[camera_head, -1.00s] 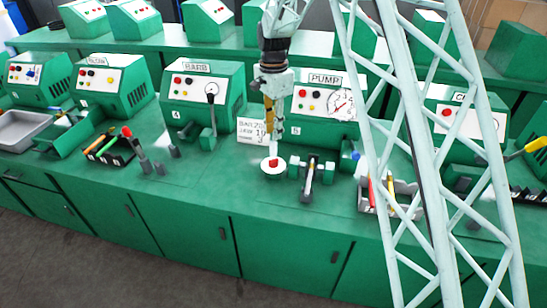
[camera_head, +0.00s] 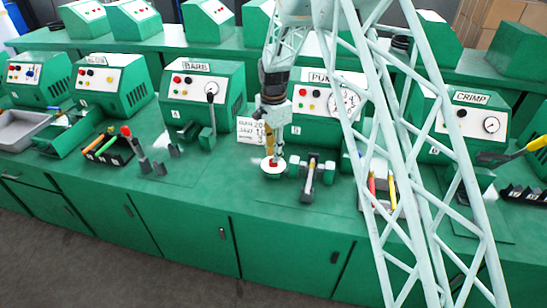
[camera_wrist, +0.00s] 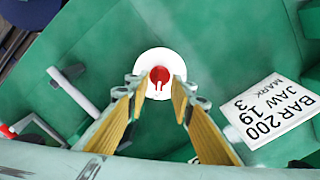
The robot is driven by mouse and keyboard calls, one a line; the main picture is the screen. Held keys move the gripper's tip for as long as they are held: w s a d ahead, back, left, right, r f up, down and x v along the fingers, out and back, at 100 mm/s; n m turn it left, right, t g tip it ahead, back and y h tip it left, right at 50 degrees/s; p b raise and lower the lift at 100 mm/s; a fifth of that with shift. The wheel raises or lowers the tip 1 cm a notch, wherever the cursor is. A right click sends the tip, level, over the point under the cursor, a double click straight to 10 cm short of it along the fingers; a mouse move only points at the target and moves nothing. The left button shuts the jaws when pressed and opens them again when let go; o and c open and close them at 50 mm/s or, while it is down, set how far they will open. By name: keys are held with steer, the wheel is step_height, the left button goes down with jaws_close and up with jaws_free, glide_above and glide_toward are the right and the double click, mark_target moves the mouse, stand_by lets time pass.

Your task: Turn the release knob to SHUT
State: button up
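A round white disc (camera_head: 272,166) with a red centre (camera_head: 274,162) is on the green bench in front of the PUMP machine (camera_head: 318,100). My gripper (camera_head: 271,152) points down just above it. In the wrist view, the white disc (camera_wrist: 150,64) and red centre (camera_wrist: 160,77) lie between and beyond the fingertips of my open gripper (camera_wrist: 159,92). The fingers are apart, with nothing held. No SHUT marking or label naming the release knob is readable. My arm's lattice hides part of the PUMP machine's right side.
A card (camera_wrist: 275,112) reading BAR 200, JAW 19, MARK 3 stands close to the disc. A grey and black fixture (camera_head: 310,178) is just right of the disc. The BARB machine (camera_head: 200,95) is on the left and the CRIMP machine (camera_head: 470,120) on the right. A tool tray (camera_head: 108,150) is farther left.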

steer(key=shift+f, duration=1)
steer(key=shift+c, duration=0.6)
jaws_close()
